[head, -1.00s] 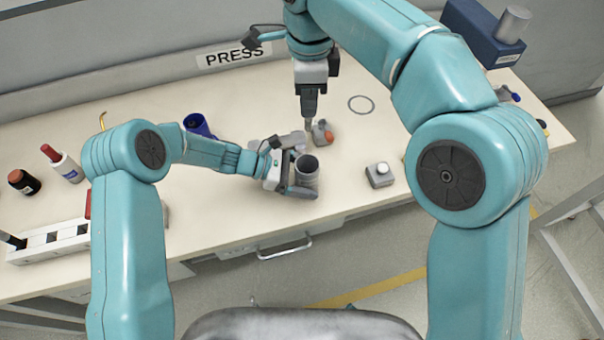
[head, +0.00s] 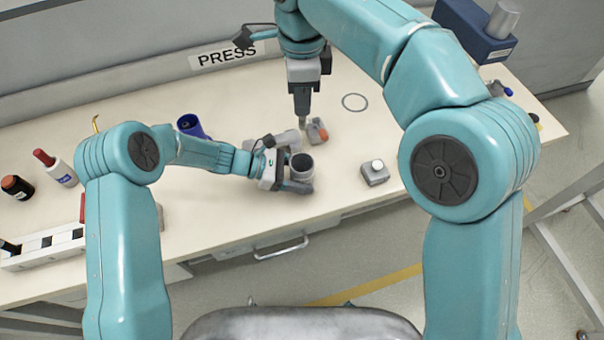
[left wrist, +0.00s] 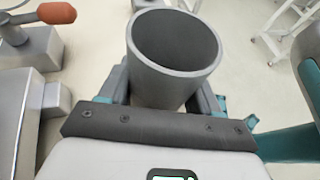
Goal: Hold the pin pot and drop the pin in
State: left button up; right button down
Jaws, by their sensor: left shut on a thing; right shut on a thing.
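The pin pot (head: 302,168) is a dark grey, open-topped cylinder near the front of the bench. My left gripper (head: 300,178) is shut on it, with fingers on both sides. In the left wrist view the pot (left wrist: 175,60) shows its open mouth, and I see nothing inside it. My right gripper (head: 303,118) points down behind the pot, beside a grey fixture with an orange knob (head: 318,130). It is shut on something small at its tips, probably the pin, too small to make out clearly. The right fingertips are apart from the pot.
A grey block with a white button (head: 375,172) stands right of the pot. A flat ring (head: 354,102) lies behind it. A blue cup (head: 191,125), bottles (head: 58,168) and a white slotted rack (head: 45,247) are to the left. A blue press (head: 475,28) stands at back right.

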notch_tip(320, 180, down, 13)
dwell(1.8)
jog(key=c, duration=1)
grip_release()
notch_tip(320, 180, up, 12)
jog(key=shift+r, duration=0.1)
pick_arm(q)
jog(key=o, duration=1.1)
